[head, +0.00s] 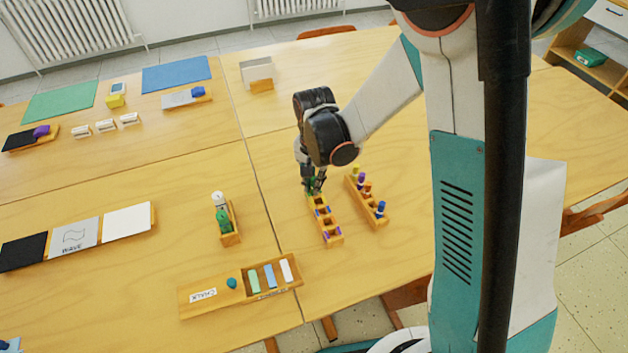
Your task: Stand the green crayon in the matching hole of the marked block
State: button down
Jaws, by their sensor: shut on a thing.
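The marked block (333,241) is a narrow wooden block with a row of dark holes and coloured marks, lying on the near right table. My gripper (316,187) points down over the block's far end, with its fingers close together. A bit of green, the green crayon (310,184), shows at the fingers, and my gripper is shut on it. The fingers hide most of the crayon and the far end of the block. I cannot tell whether the crayon's tip is inside a hole or above it.
Just right of the block, a second wooden rack (371,213) holds several upright crayons, including a blue one (380,208). A small wooden holder (231,239) with a green item stands to the left. A chalk box (240,285) lies at the front.

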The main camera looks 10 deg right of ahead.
jog(key=c, duration=1.6)
grip_release()
jog(key=shift+o, duration=1.3)
jog(key=shift+r, duration=0.1)
jog(key=shift+r+p, duration=1.85)
jog(key=shift+r, duration=1.05)
